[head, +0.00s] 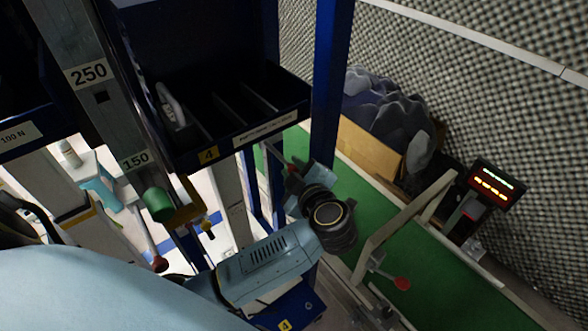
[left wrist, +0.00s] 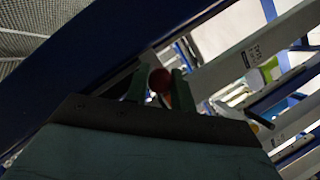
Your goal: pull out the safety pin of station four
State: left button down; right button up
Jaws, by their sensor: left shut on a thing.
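My left gripper (head: 293,168) is at the blue upright under the shelf bin with the yellow 4 label (head: 208,153). In the left wrist view, its two fingers (left wrist: 160,86) are shut on a red ball knob (left wrist: 160,80), which looks like the head of the safety pin. The knob also shows as a small red spot in the head view (head: 292,171), partly covered by the gripper. The pin's shank and its hole are hidden, so I cannot tell how deep it sits. My right gripper is not in view.
A blue upright (head: 328,80) stands close beside the gripper. A green cylinder (head: 158,204) and a red-ended lever (head: 160,264) are to the left. On the right are a green conveyor (head: 430,285), a red-knobbed lever (head: 402,283), a cardboard box (head: 367,150) and a lit display (head: 492,185).

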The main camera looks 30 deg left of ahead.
pick_arm(q)
jog(key=shift+d, duration=0.15)
jog(key=d, duration=0.1)
jog(key=s+d+p, duration=0.1)
jog(key=d, duration=0.1)
jog(key=shift+s+d+f+p, duration=0.1)
jog(key=shift+s+d+p, duration=0.25)
jog(key=c, duration=1.5)
grip_release()
jog(key=shift+d, duration=0.1)
jog(key=shift+o, duration=0.2)
jog(key=v, duration=1.3)
jog(key=shift+s+d+b, duration=0.2)
jog(key=shift+b, duration=0.2)
